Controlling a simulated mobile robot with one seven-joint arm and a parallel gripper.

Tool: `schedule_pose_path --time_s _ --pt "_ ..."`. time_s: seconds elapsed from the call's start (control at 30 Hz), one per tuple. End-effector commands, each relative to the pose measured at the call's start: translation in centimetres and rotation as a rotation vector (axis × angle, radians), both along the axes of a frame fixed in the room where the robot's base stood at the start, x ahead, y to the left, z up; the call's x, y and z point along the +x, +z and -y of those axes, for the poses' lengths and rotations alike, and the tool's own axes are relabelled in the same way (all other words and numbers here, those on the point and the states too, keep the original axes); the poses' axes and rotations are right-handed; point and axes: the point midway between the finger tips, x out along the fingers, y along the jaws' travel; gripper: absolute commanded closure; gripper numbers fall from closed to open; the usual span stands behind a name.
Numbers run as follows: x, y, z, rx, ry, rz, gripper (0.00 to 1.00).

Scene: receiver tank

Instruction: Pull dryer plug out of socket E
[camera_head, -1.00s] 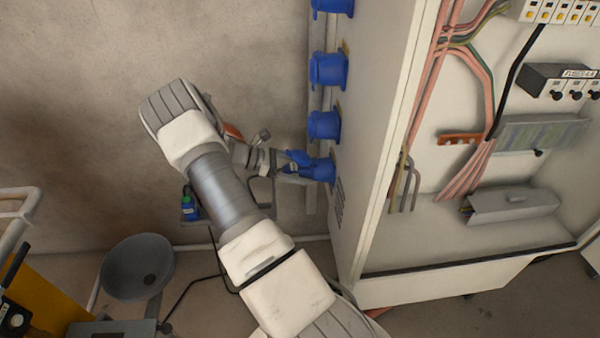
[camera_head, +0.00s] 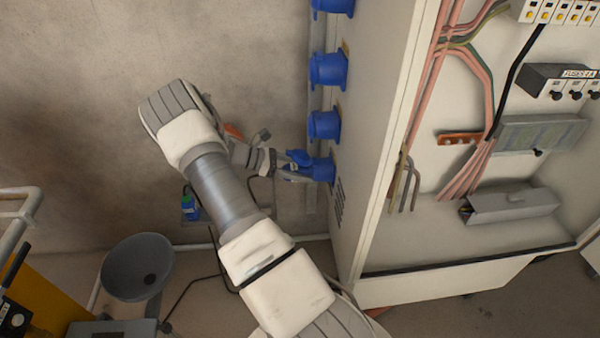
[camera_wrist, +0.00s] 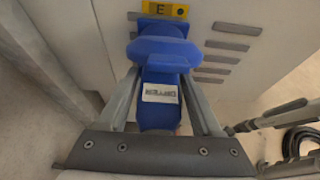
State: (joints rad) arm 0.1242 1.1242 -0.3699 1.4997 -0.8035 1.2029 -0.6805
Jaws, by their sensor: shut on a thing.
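The blue dryer plug (camera_wrist: 159,105) fills the middle of the wrist view, with a white label that seems to read "DRYER". My gripper (camera_wrist: 162,90) is shut on it, one finger along each side. Above it is blue socket E (camera_wrist: 160,50) with its raised lid, below a yellow "E" plate (camera_wrist: 165,9). In the head view, my gripper (camera_head: 290,170) reaches the lowest blue socket (camera_head: 320,170) on the cabinet's left side. The plug is mostly hidden by the gripper there. I cannot tell how deep the plug sits in the socket.
More blue sockets (camera_head: 325,125) line the side of the white cabinet (camera_head: 375,100) above. The open cabinet front shows pink cables (camera_head: 483,90). A grey funnel-like bowl (camera_head: 138,268) stands at lower left.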

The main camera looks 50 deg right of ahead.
Motion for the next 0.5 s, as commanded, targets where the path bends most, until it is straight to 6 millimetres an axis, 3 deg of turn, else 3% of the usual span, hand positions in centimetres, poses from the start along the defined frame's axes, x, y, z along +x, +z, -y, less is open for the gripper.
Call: schedule_pose_path --time_s 0.07,0.5 --pt "0.01 0.01 0.01 0.000 0.000 0.000 1.00" --pt "0.70 0.02 -0.69 -0.001 0.002 0.002 1.00"
